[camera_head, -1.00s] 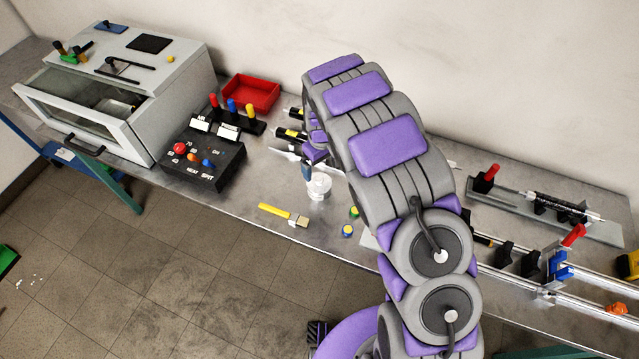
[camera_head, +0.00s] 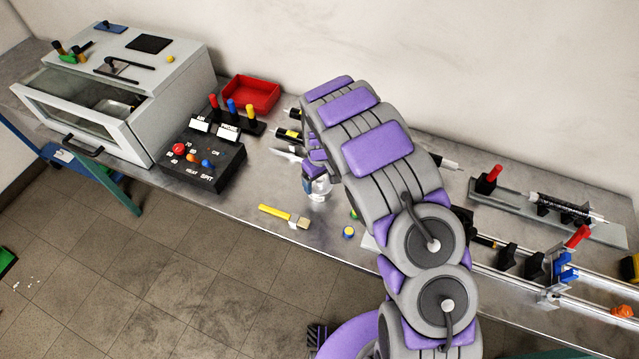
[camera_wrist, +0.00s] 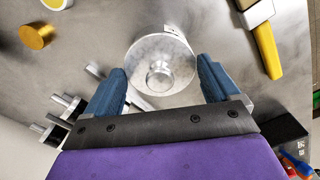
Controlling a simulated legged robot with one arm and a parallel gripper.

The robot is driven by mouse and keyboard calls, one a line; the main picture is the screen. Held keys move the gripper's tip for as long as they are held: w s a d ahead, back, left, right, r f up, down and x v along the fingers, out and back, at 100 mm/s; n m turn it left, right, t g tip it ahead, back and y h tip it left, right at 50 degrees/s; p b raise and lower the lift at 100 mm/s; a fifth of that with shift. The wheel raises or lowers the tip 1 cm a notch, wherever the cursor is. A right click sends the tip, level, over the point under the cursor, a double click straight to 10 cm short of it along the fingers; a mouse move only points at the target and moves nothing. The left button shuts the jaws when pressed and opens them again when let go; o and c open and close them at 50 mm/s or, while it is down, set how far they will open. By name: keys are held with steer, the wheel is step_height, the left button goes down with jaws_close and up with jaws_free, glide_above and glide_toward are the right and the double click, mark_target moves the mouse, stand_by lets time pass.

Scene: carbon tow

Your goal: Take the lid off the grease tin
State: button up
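The grease tin (camera_head: 319,195) stands on the metal bench, partly hidden by my gripper in the head view. Its round, pale lid (camera_wrist: 148,52) with a small raised knob (camera_wrist: 159,75) is on top in the wrist view. My gripper (camera_wrist: 160,84) is open, with one blue finger to each side of the knob and near the lid's lower rim. Nothing is held between the fingers. I cannot tell how high the fingertips are above the lid. In the head view my gripper (camera_head: 315,176) is just over the tin, its fingers mostly hidden by my arm.
A yellow-handled brush (camera_head: 284,215) lies in front of the tin. A small blue-and-yellow piece (camera_head: 348,232) stands to the right. A black control box (camera_head: 203,160) and red tray (camera_head: 251,93) are to the left and behind. Clamps and rails (camera_head: 535,265) fill the right side.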

steer(key=c, duration=0.6)
